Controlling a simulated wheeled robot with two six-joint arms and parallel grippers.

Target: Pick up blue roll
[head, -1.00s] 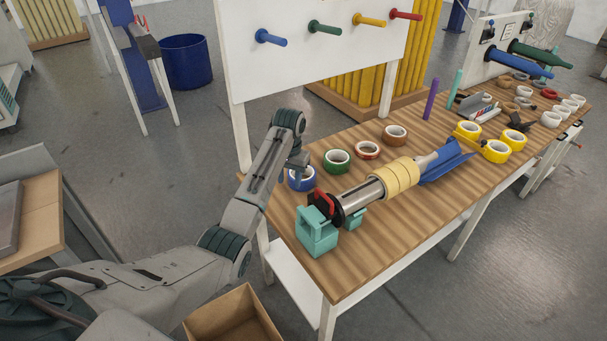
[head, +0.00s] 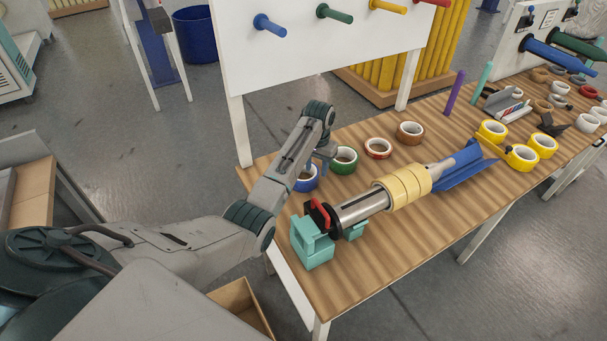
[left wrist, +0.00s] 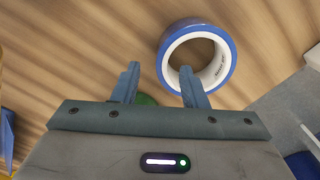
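The blue roll (head: 307,184) stands near the left edge of the wooden table, partly hidden by my left arm in the head view. In the left wrist view the blue roll (left wrist: 228,55) shows as a blue ring with a white inner core, at upper right of the fingers. My left gripper (left wrist: 159,70) is open and empty above the table. Its right finger overlaps the lower left of the roll's ring in the picture; its left finger is clear of the roll. I cannot tell whether they touch. My right gripper is not in view.
Beside the blue roll are a green roll (head: 344,160), a red roll (head: 378,149) and a brown roll (head: 410,132). A metal cylinder with yellow rings (head: 405,186) rests in front on a teal stand (head: 311,243). A white peg board (head: 320,62) stands behind.

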